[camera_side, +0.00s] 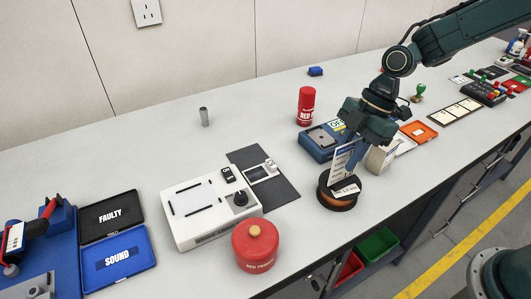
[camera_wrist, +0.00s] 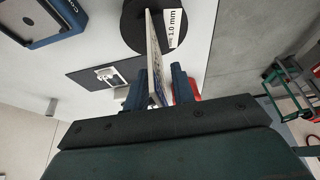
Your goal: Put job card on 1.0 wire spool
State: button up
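The 1.0 wire spool (camera_side: 337,200) is a dark round spool with a copper-coloured winding and a "1.0 mm" label. It stands on the bench near the front edge, and its dark flange (camera_wrist: 133,30) shows at the top of the wrist view. My gripper (camera_side: 352,155) is above the spool, pointing down. It is shut on the white job card (camera_side: 341,163), which is held on edge between the two blue fingers (camera_wrist: 160,85). The card's lower end is close to the spool's top; I cannot tell whether they touch.
A blue device (camera_side: 318,142) and a red can (camera_side: 306,106) stand behind the spool. A white box (camera_side: 383,155) is close on the right. A white machine (camera_side: 205,212) and a red round container (camera_side: 255,245) stand to the left. The bench's front edge is near.

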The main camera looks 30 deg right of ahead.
jog(key=shift+r, duration=0.1)
jog(key=v, duration=1.2)
jog(key=shift+r, duration=0.15)
dwell(0.5)
jog(key=s+d+r+m+t+h, duration=0.1)
jog(key=s+d+m+t+h, duration=0.1)
jog(key=s+m, duration=0.7)
jog(key=s+d+r+m+t+h, duration=0.2)
jog(key=s+d+m+t, duration=0.1)
jog(key=s+m, duration=0.6)
jog(key=shift+s+d+t, duration=0.3)
jog(key=shift+s+d, duration=0.3)
jog(key=shift+d, duration=0.15)
